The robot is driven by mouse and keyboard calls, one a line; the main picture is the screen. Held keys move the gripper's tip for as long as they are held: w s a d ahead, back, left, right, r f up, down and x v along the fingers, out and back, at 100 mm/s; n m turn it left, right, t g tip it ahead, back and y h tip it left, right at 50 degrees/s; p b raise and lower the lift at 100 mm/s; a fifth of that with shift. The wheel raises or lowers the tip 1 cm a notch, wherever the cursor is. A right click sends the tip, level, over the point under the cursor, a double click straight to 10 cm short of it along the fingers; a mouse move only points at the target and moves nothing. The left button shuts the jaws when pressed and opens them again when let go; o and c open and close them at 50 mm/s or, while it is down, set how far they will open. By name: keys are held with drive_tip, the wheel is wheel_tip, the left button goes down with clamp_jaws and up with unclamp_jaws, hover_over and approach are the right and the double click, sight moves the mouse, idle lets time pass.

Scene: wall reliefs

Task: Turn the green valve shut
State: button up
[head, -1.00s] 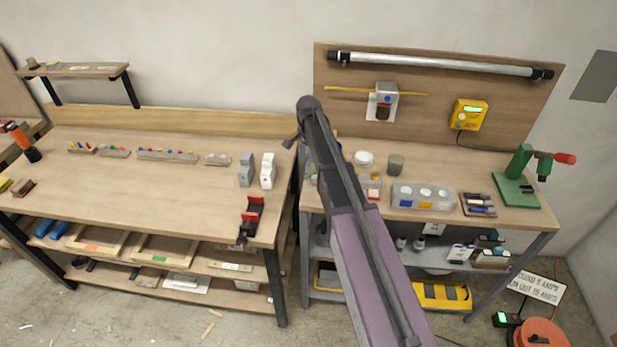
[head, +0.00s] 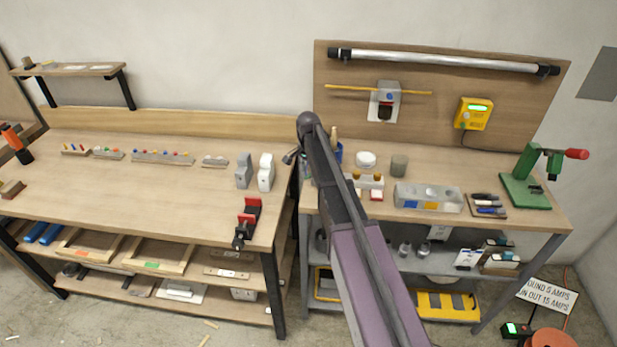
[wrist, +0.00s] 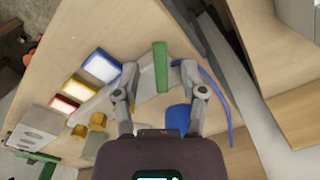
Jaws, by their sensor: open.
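In the wrist view, a straight green bar (wrist: 160,66), which looks like the green valve's handle, stands between the two fingers of my gripper (wrist: 160,72). The fingers are spread wide, one on each side of the bar, with gaps between; neither visibly touches it. The valve's body cannot be made out.
A curved blue strip (wrist: 215,98) and a blue cup (wrist: 179,118) lie close to the right finger. Blue, yellow and red bins (wrist: 100,67) are at left. A green press (head: 525,190) stands on the right bench. The left bench top (head: 120,190) is mostly clear.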

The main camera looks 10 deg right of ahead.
drive_tip(key=shift+f+b, duration=0.3)
drive_tip(key=shift+f, duration=0.2)
clamp_jaws()
